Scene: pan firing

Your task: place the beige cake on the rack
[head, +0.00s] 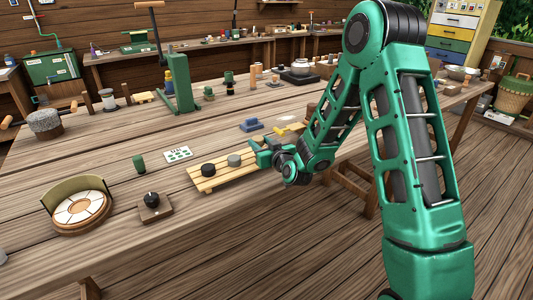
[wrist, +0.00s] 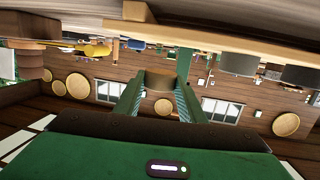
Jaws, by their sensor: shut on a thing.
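My gripper (head: 262,156) is at the right end of the slatted wooden rack (head: 228,176) in the head view. In the wrist view my gripper (wrist: 160,100) is shut on a tan-brown disc, the beige cake (wrist: 160,78). The wrist picture appears upside down, with the rack's pale edge (wrist: 190,36) across the top, close to the held cake. I cannot tell whether the cake touches the rack. My fingers hide the cake in the head view.
A round tan-and-white dish with a curved back wall (head: 80,209) and a small wooden block with a black knob (head: 153,202) stand front left. A blue piece (head: 251,125) sits beyond the rack.

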